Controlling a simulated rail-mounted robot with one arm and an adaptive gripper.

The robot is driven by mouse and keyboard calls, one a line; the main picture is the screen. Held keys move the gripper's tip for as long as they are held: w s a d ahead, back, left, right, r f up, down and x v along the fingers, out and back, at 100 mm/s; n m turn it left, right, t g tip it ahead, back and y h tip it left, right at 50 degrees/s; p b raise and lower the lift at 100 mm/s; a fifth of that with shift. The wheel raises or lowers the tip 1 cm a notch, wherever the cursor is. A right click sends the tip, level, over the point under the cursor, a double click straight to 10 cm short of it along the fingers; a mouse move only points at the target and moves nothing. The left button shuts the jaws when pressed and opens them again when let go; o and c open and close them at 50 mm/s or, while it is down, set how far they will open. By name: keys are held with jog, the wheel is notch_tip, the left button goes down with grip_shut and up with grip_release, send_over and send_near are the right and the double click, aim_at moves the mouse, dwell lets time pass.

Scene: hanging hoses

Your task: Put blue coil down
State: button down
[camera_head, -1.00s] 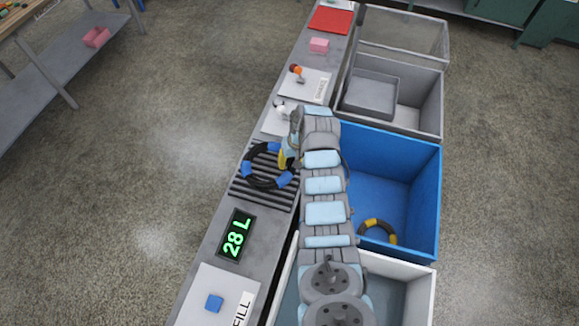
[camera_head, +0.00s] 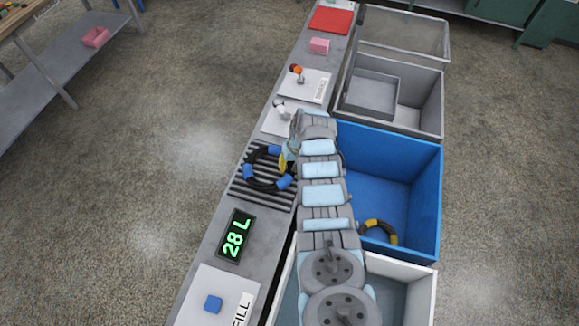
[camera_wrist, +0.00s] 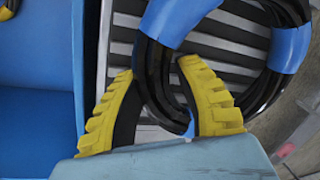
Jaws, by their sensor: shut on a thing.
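The blue coil (camera_head: 249,171) is a black hose ring with blue bands. It is over the slatted grate (camera_head: 240,194) on the grey bench. My gripper (camera_head: 284,162) is at the coil's right side, partly hidden by my arm. In the wrist view, my gripper's yellow ridged fingers (camera_wrist: 163,110) are shut on the black hose of the coil (camera_wrist: 292,48), with the grate's slats behind it. I cannot tell whether the coil rests fully on the grate.
A blue bin (camera_head: 425,165) to the right holds a black and yellow coil (camera_head: 379,231). A white bin (camera_head: 424,290) is in front of it and a grey bin (camera_head: 428,100) behind. A display (camera_head: 236,236) reading 28 L and a blue button (camera_head: 213,304) are on the bench.

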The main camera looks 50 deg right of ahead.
jog(key=c, duration=0.8)
grip_release()
jog(key=v, duration=1.2)
